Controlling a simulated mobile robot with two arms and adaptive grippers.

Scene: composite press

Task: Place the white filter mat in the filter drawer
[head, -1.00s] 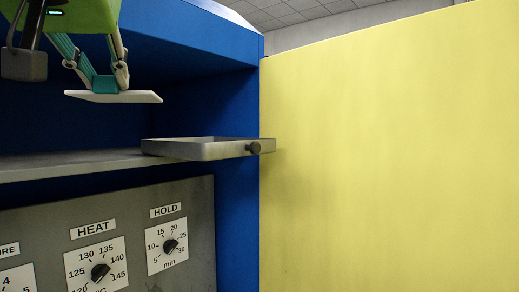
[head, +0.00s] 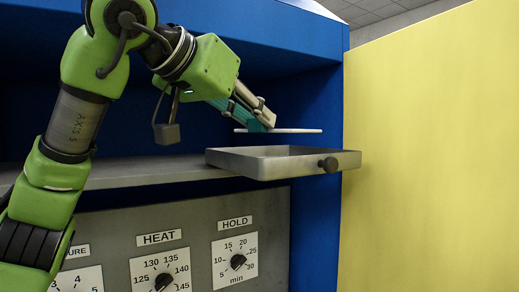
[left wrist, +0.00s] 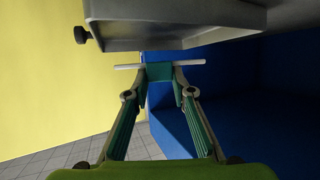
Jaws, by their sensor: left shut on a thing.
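The white filter mat (head: 300,131) is a thin flat plate, seen nearly edge-on and about level. My left gripper (head: 262,118) is shut on its near left part and holds it above the filter drawer (head: 265,165). The drawer is a shallow grey metal tray with a dark round knob, pulled out at the shelf. A small gap shows between mat and drawer. In the left wrist view the mat (left wrist: 190,62) crosses between the teal fingertips (left wrist: 160,71), with the drawer (left wrist: 180,28) at the top. My right gripper is not in view.
A grey shelf (head: 140,172) runs left from the drawer inside the blue press housing (head: 315,215). Below it is a control panel (head: 200,225) with dials. A yellow wall (head: 430,140) stands close on the right.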

